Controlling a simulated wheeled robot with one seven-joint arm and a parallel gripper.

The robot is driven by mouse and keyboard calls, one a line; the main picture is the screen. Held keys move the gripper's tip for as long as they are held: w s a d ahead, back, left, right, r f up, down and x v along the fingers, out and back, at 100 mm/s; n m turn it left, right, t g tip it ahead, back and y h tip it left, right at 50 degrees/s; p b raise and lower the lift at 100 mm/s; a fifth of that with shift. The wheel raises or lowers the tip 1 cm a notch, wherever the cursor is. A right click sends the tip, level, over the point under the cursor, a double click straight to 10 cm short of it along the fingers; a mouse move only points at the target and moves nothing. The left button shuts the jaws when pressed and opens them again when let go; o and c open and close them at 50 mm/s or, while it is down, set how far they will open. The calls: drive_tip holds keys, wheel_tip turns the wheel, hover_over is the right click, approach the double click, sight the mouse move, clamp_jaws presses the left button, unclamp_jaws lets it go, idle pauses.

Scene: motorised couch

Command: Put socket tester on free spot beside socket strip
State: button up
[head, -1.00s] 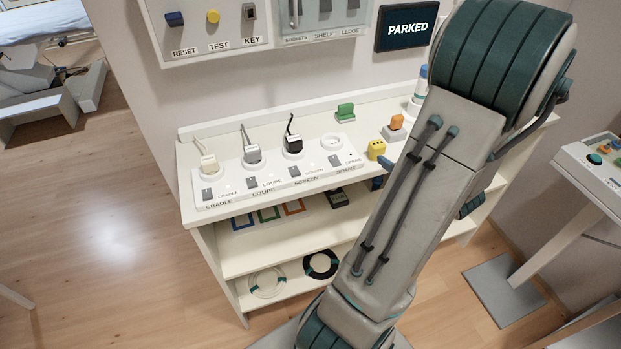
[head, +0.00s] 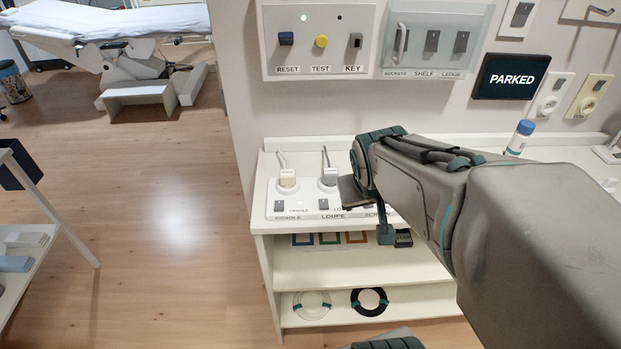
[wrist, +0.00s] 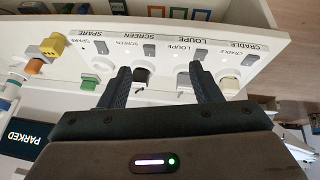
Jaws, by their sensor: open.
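The white socket strip (head: 307,207) lies on the shelf unit's top, with plugs in its cradle and loupe sockets. In the wrist view the strip (wrist: 168,50) shows labels for spare, screen, loupe and cradle. My gripper (wrist: 163,86) is open and empty over the strip, its fingers around the screen and loupe area; contact cannot be told. A small yellow block (wrist: 52,45), possibly the socket tester, stands beyond the spare end. An orange-topped piece (wrist: 35,66) and a green piece (wrist: 88,82) are near it. In the head view my arm hides these.
A wall panel (head: 320,40) with reset, test and key controls is above the shelf unit. A screen reading PARKED (head: 511,77) hangs to its right. A blue-capped bottle (head: 519,138) stands at the back of the top.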

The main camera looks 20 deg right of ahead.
drive_tip(key=s+a+n+g+y, duration=0.1)
drive_tip(key=s+a+y, duration=0.1)
drive_tip(key=s+a, duration=0.4)
drive_tip(key=a, duration=0.2)
drive_tip(key=shift+a+r+n+g, duration=0.3)
drive_tip(key=shift+a+r+g, duration=0.05)
drive_tip(key=shift+r+g, duration=0.05)
drive_tip(key=shift+c, duration=0.4)
drive_tip(key=c, duration=0.4)
drive_tip(key=shift+d, duration=0.15)
